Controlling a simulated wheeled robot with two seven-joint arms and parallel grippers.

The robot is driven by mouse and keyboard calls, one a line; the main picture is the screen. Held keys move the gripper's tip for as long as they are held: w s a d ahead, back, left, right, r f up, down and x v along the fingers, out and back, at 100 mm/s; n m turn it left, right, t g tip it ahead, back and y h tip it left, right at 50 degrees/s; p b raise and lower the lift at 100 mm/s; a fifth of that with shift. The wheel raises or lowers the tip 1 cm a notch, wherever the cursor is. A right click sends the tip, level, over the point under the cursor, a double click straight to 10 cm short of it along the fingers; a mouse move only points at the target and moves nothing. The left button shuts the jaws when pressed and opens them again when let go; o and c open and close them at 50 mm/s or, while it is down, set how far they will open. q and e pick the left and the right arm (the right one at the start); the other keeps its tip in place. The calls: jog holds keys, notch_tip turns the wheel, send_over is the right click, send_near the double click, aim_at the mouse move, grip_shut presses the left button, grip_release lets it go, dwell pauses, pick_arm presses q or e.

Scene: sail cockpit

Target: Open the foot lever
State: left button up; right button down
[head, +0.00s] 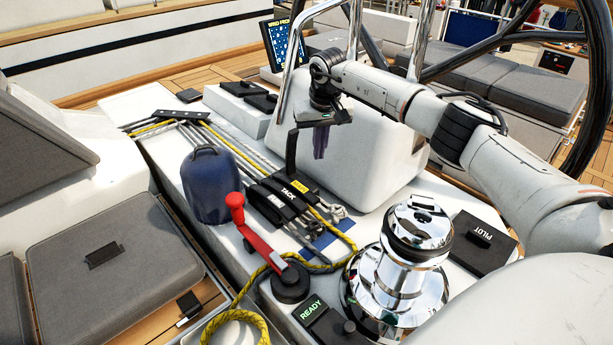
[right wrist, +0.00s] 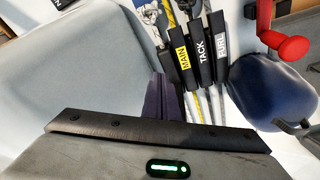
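A bank of black clutch levers lies on the white console, with several lines running through it. The labels that read are MAIN (right wrist: 183,58), TACK (right wrist: 202,52) and FURL (right wrist: 222,42); all three levers lie flat. In the head view the TACK lever (head: 291,192) sits mid-bank. No label reading FOOT shows, and I cannot tell which lever it is. My right gripper (head: 320,142) points down above the far side of the bank, apart from the levers. Its dark purple fingers (right wrist: 166,98) look closed together with nothing between them. My left gripper is out of view.
A blue rounded bag-like object (head: 207,185) and a red-handled crank (head: 253,237) stand left of the bank. A white pedestal (head: 355,165) rises behind the gripper.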

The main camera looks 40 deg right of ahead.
jog(key=shift+s, duration=0.25)
jog(key=w+p+v, duration=0.1)
jog(key=v, duration=0.5)
jog(key=shift+d, duration=0.25)
dwell(0.3)
